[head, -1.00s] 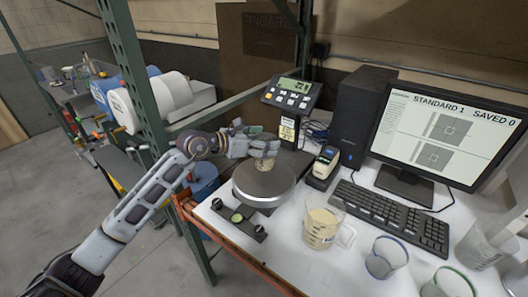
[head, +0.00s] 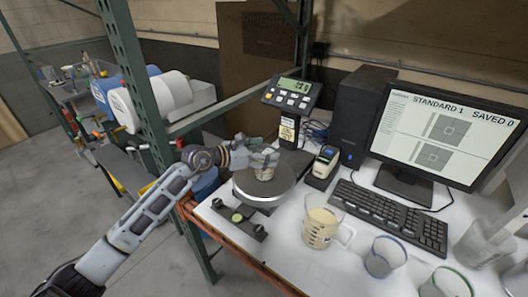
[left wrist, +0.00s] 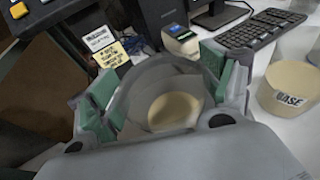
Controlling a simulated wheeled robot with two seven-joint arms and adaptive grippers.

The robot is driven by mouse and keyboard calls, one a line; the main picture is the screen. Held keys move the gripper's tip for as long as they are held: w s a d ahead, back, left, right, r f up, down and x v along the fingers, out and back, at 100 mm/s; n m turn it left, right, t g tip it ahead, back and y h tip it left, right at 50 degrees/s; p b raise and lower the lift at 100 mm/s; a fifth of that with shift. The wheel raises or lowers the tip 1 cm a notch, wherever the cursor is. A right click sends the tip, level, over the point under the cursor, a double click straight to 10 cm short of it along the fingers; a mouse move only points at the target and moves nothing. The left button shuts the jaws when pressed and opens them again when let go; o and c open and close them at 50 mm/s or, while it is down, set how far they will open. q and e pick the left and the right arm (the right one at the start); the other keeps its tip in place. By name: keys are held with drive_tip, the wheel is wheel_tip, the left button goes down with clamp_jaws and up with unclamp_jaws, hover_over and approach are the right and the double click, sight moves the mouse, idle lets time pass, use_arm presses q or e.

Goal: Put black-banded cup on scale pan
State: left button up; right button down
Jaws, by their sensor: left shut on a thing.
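The cup (head: 264,174) is a small clear cup with cream-coloured contents; its band colour is not clear. It is over the middle of the round grey scale pan (head: 250,189), at or very near its surface; I cannot tell whether it touches. My left gripper (head: 262,158) is shut on the cup from the left. In the left wrist view the cup (left wrist: 170,75) is between the green-padded fingers, and I look into its open top. My right gripper is not in view.
A beaker of cream liquid (head: 320,228) stands right of the scale. Blue-rimmed (head: 386,256) and green-rimmed (head: 447,283) empty cups stand nearer the front right. The scale display (head: 291,92) rises behind the pan, with a label printer (head: 323,166) to the right. A green rack post (head: 150,80) stands left.

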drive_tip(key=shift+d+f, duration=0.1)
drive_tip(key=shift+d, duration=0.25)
use_arm(q)
drive_tip(key=o, duration=1.4)
drive_tip(key=shift+f, duration=0.1)
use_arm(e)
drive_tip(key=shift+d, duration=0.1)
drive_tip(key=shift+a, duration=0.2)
use_arm(q)
drive_tip(key=shift+a, duration=0.15)
drive_tip(key=shift+s+a+r, duration=0.3)
drive_tip(key=shift+s+a, duration=0.05)
drive_tip(key=shift+a, duration=0.15)
drive_tip(key=shift+b+v, duration=1.3)
drive_tip(key=shift+v, duration=3.95)
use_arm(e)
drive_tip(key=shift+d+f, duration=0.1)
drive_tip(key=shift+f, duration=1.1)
use_arm(q)
drive_tip(key=shift+r, duration=0.1)
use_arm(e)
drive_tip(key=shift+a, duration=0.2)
